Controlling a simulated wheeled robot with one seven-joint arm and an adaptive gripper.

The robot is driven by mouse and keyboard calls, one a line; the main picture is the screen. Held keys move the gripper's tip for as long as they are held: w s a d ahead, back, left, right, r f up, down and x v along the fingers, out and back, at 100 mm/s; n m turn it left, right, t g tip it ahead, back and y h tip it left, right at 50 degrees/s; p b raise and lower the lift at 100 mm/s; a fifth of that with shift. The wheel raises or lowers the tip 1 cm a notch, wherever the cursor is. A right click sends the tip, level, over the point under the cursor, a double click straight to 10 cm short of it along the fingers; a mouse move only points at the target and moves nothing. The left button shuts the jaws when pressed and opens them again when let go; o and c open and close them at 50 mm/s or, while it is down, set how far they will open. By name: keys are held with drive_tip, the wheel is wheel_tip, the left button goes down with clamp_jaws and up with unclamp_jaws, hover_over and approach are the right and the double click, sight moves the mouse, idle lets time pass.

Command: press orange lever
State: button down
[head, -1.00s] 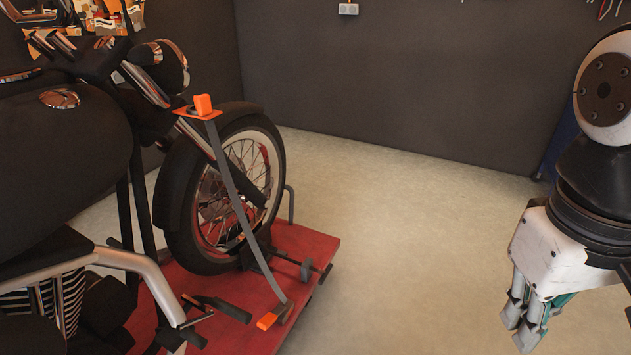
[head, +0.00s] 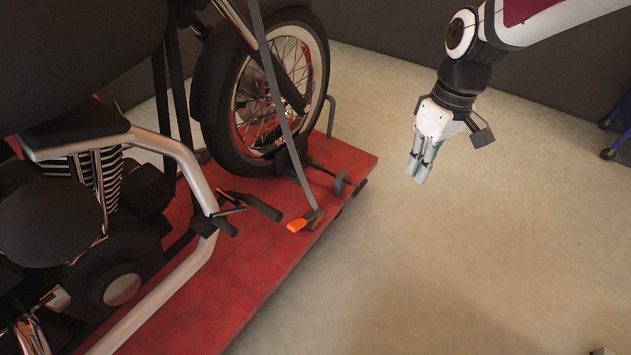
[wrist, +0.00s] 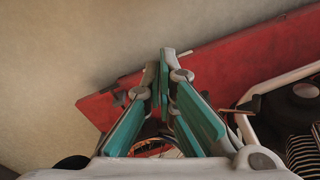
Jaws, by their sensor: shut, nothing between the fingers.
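The orange lever (head: 298,225) is a small orange tab at the lower end of a grey strap, near the right edge of the red lift platform (head: 262,262). My gripper (head: 417,180) is to the right of the platform, above the bare floor, pointing down with its fingers together and empty. It is apart from the lever. In the wrist view my gripper's teal-padded fingers (wrist: 168,95) stand in front of the red platform (wrist: 225,62). I cannot make out the orange lever in that view.
A motorcycle stands on the platform, its front wheel (head: 262,95) beside the grey strap (head: 283,125). A black foot peg (head: 258,206) is left of the lever. A grey stop bar (head: 340,184) juts at the platform edge. The floor (head: 440,270) right of it is clear.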

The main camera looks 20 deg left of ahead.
drive_tip(key=w+a+f+y+b, duration=0.2)
drive_tip(key=a+f, duration=0.4)
drive_tip(key=f, duration=0.4)
drive_tip(key=w+a+f+n+y+b, duration=0.1)
drive_tip(key=w+a+f+y+b, duration=0.1)
drive_tip(key=w+a+f+y, duration=0.2)
drive_tip(key=w+a+f+n+y+b, duration=0.1)
drive_tip(key=w+a+f+y+b, duration=0.2)
drive_tip(key=w+a+f, duration=0.5)
wheel_tip(320, 180, down, 10)
drive_tip(key=shift+w+a+r, duration=0.1)
drive_tip(key=shift+w+a, duration=0.15)
drive_tip(key=shift+a, duration=0.85)
drive_tip(key=b, duration=0.5)
hover_over(302, 221)
drive_tip(key=w, duration=0.2)
drive_tip(key=f, duration=0.7)
drive_tip(key=shift+s+d+f, duration=0.15)
drive_tip(key=shift+s+d, duration=0.1)
drive_tip(key=shift+s+f+b, duration=0.15)
drive_tip(key=shift+s+f, duration=0.1)
drive_tip(key=shift+f, duration=0.25)
drive_tip(key=shift+s+f+b, duration=0.15)
drive_tip(key=shift+s+f, duration=0.1)
drive_tip(key=shift+f, duration=0.2)
drive_tip(key=shift+s+a+f, duration=0.2)
drive_tip(key=shift+s+f, duration=0.05)
drive_tip(key=shift+f, duration=0.25)
